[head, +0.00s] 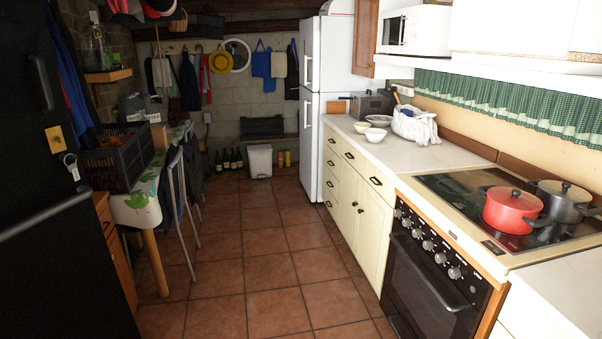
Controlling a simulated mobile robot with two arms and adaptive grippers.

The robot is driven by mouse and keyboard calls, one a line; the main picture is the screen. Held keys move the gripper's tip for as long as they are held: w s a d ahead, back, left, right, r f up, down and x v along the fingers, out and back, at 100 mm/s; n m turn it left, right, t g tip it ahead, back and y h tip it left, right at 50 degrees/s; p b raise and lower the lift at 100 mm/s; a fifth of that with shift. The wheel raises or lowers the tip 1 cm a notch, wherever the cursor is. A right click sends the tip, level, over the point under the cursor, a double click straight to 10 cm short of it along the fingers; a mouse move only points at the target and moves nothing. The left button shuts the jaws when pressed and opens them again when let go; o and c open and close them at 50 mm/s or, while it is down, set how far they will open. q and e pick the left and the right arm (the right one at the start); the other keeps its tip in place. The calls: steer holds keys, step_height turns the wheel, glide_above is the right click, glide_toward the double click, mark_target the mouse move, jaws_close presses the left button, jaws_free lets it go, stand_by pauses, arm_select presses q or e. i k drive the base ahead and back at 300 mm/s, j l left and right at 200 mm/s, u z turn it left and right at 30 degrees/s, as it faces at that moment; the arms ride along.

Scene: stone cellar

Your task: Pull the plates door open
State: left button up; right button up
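No door in the head view carries a readable label, so I cannot tell which is the plates door. A cream base cabinet door (367,222) below the right counter is shut. A white wall cabinet (512,32) at the top right shows only its lower part, and a wooden cabinet door edge (364,38) stands beside the microwave. The white fridge (311,155) has its doors shut. Neither of my grippers is in view.
A stove (441,270) with a red pot (511,211) and a grey pot (562,201) stands at the right. A table (137,208) with a black crate (110,160) and a black door (50,240) are at the left. The tiled floor (255,245) between is clear.

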mark_target(376, 216)
steer(key=i, duration=1.3)
steer(key=i+j+z, duration=0.1)
steer(key=i, duration=1.2)
steer(key=i+j, duration=0.15)
steer(key=i, duration=1.15)
